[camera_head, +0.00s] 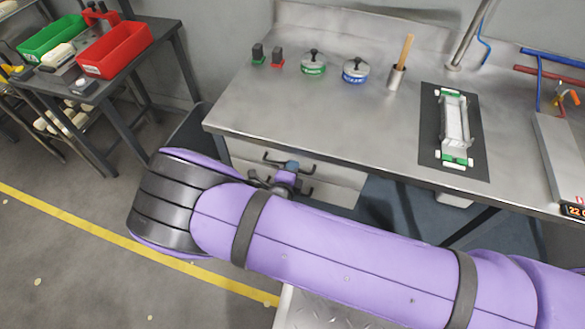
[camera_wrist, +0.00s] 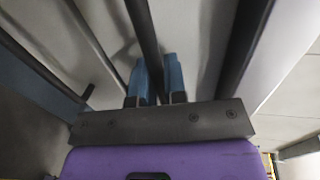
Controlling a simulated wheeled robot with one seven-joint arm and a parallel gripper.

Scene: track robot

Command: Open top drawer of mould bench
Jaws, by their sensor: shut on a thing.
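The mould bench (camera_head: 230,112) has a steel top and pale drawer fronts (camera_head: 340,188) below its left part. A dark bar handle (camera_head: 268,156) is on the upper front, and another dark handle shows just below it. My gripper (camera_head: 290,168) is at the upper handle, partly hidden behind my purple arm. In the wrist view, the blue fingertips (camera_wrist: 158,80) are shut on a dark bar (camera_wrist: 147,35) that runs between them. The top drawer looks close to flush under the bench top; I cannot tell whether a small gap shows.
On the bench top stand two lidded pots (camera_head: 313,66), a cup with a wooden handle (camera_head: 397,78) and a metal mould on a dark mat (camera_head: 428,150). A side table (camera_head: 165,35) with red and green bins is at the left. Floor is clear at lower left.

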